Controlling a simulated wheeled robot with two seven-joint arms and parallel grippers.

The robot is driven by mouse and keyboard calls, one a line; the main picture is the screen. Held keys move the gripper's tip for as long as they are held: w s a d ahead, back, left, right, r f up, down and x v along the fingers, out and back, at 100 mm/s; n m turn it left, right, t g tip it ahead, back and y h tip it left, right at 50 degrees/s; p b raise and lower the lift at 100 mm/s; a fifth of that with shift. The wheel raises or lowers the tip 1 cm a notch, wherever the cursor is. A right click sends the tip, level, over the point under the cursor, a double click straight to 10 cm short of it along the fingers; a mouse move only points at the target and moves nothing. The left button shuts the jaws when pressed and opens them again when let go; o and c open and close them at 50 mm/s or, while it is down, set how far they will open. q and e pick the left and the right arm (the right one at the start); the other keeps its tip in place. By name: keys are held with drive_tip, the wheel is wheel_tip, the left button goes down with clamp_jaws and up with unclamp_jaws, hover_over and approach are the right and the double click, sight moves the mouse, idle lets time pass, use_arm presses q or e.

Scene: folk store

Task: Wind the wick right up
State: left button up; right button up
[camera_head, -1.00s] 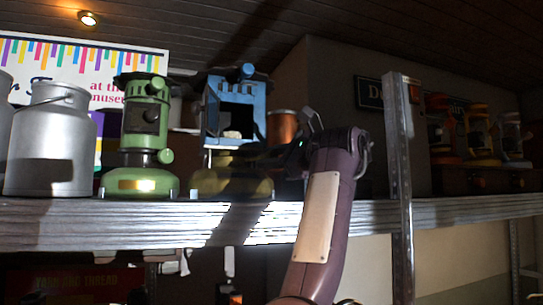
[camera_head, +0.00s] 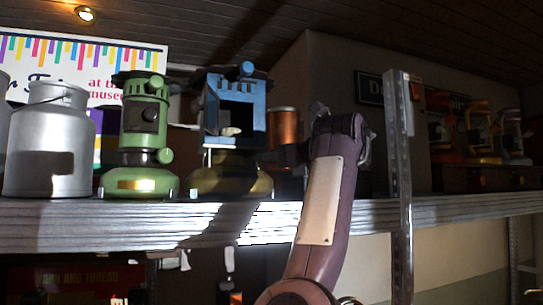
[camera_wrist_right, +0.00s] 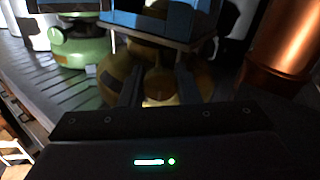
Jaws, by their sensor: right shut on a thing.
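A paraffin stove with a blue upper frame (camera_head: 212,110) and a brass-coloured tank (camera_head: 215,181) stands upright on the shelf. In the right wrist view its brass tank (camera_wrist_right: 116,72) lies straight ahead under the blue frame (camera_wrist_right: 185,18). My right gripper (camera_head: 268,158) reaches in from the right at tank height. In the wrist view my right gripper (camera_wrist_right: 158,88) has its two dark fingers on either side of a small brass-coloured wick knob (camera_wrist_right: 158,86) at the front of the tank, shut on it. The wick itself is not clearly visible. My left gripper is out of view.
A green stove (camera_head: 146,130) stands left of the blue one, with a grey milk can (camera_head: 50,140) further left. A copper container (camera_head: 283,127) is close behind my right gripper. A metal shelf post (camera_head: 398,180) stands right of my arm. Several stoves (camera_head: 478,135) are farther right.

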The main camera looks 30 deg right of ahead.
drive_tip(key=shift+f, duration=0.1)
idle(0.3)
drive_tip(key=o, duration=1)
drive_tip(key=shift+c, duration=0.2)
drive_tip(key=shift+s+d+f+b, duration=0.1)
drive_tip(key=shift+s+d+b, duration=0.05)
drive_tip(key=shift+s+b, duration=0.25)
drive_tip(key=b+v, duration=0.4)
drive_tip(key=v, duration=0.2)
drive_tip(key=shift+d, duration=0.1)
drive_tip(key=shift+s+b, duration=0.3)
drive_tip(key=shift+s, duration=0.1)
